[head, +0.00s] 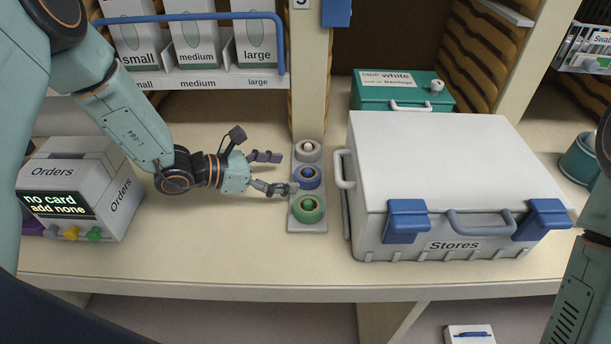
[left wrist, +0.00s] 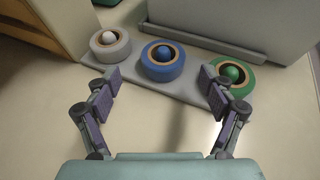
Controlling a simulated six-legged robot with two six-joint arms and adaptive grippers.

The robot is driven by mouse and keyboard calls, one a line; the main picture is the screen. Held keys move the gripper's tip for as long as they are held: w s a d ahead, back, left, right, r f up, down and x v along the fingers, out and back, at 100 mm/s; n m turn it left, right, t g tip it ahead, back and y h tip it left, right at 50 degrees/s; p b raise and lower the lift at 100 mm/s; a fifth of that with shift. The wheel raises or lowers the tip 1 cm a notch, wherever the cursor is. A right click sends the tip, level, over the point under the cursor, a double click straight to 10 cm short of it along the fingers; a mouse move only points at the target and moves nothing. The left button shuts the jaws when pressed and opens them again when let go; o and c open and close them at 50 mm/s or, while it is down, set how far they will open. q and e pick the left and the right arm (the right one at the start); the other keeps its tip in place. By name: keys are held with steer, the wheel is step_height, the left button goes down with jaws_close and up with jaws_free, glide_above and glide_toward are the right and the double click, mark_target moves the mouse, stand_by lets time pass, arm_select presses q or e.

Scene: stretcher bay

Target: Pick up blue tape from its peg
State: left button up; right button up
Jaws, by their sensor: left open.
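The blue tape (head: 307,177) sits on its peg in the middle of a grey strip (head: 307,226), between a white tape (head: 307,151) and a green tape (head: 308,208). In the left wrist view the blue tape (left wrist: 162,62) has a blue peg knob in its centre. My left gripper (head: 274,172) is open and empty, just left of the strip. In the left wrist view its fingers (left wrist: 157,98) point at the blue tape, which lies beyond the tips and between them. My right gripper is not in view.
A large white Stores box (head: 450,150) with blue latches stands close to the right of the strip. An upright post (head: 309,80) rises behind it. The Orders box (head: 85,190) stands at left, reading "no card, add none".

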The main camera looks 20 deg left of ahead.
mark_target(304, 174)
arm_select(q)
steer(key=x, duration=0.5)
steer(key=shift+s+d+r, duration=0.15)
steer(key=shift+s+d, duration=0.15)
steer(key=shift+d, duration=0.15)
steer(key=shift+w+a, duration=0.1)
steer(key=shift+a, duration=0.45)
steer(key=shift+c, duration=0.9)
steer(key=shift+d, duration=0.45)
steer(key=c, duration=0.5)
steer(key=shift+a, duration=0.3)
steer(key=c, duration=0.4)
